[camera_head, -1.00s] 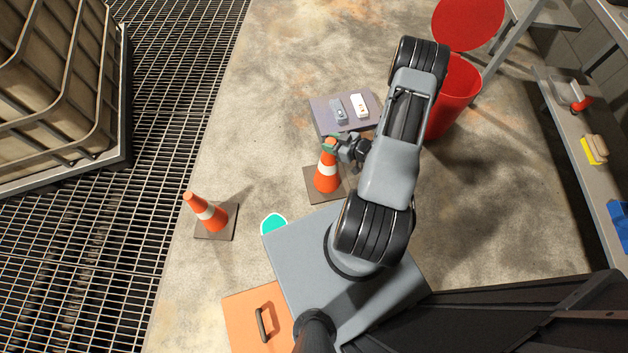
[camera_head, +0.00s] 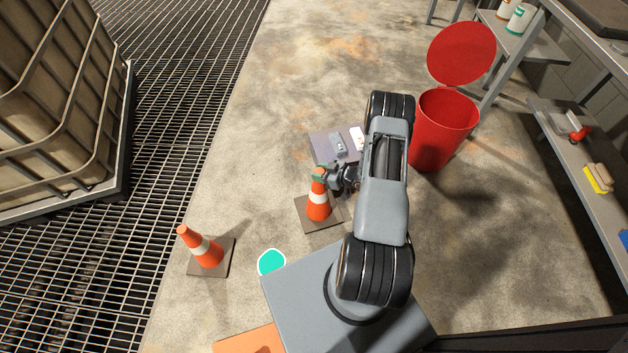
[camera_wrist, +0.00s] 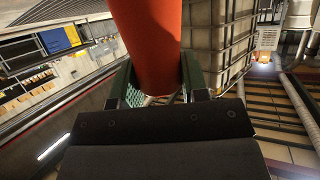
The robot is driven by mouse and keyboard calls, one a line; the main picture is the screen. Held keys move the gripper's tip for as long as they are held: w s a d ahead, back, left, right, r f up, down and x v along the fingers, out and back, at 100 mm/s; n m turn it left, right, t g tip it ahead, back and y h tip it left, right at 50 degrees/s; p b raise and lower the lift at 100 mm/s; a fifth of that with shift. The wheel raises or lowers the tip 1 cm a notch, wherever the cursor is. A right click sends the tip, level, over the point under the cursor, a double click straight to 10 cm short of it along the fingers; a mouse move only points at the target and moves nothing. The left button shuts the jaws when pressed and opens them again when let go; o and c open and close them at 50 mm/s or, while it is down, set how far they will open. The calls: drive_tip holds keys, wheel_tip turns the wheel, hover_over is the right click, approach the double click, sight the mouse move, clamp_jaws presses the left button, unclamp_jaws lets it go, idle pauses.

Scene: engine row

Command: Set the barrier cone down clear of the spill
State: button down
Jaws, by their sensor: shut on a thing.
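The orange barrier cone (camera_head: 318,211) with a white band and a dark square base stands upright in the head view. My gripper (camera_head: 322,174) is shut around its top, with green fingertips on either side. In the wrist view the orange cone (camera_wrist: 147,40) fills the space between the green fingers (camera_wrist: 155,85). I cannot tell whether its base touches the floor. The spill (camera_head: 271,263) is a small teal patch with a white edge, below and left of the held cone and apart from its base in the picture.
A second orange cone (camera_head: 206,254) stands left of the spill. A grey board (camera_head: 322,146) with small devices lies beyond the held cone. A red bin (camera_head: 440,130) with its lid open is at right. Floor grating (camera_head: 190,50) runs along the left; bare concrete lies beyond the board.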

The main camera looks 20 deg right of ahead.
drive_tip(key=w+f, duration=0.1)
drive_tip(key=w+f+b, duration=0.1)
drive_tip(key=f, duration=0.1)
drive_tip(key=w+f, duration=0.1)
drive_tip(key=shift+w+a+f, duration=0.25)
drive_tip(key=shift+w+f+b, duration=0.15)
drive_tip(key=shift+f+b, duration=0.4)
drive_tip(key=shift+f, duration=0.35)
drive_tip(key=shift+w+f+b, duration=0.1)
drive_tip(key=shift+f+b, duration=0.45)
drive_tip(key=shift+f, duration=0.4)
drive_tip(key=c, duration=0.6)
unclamp_jaws()
drive_tip(key=shift+c, duration=0.2)
drive_tip(key=shift+r, duration=0.2)
drive_tip(key=p+v, duration=0.3)
drive_tip(key=v, duration=0.9)
drive_tip(key=shift+a, duration=0.1)
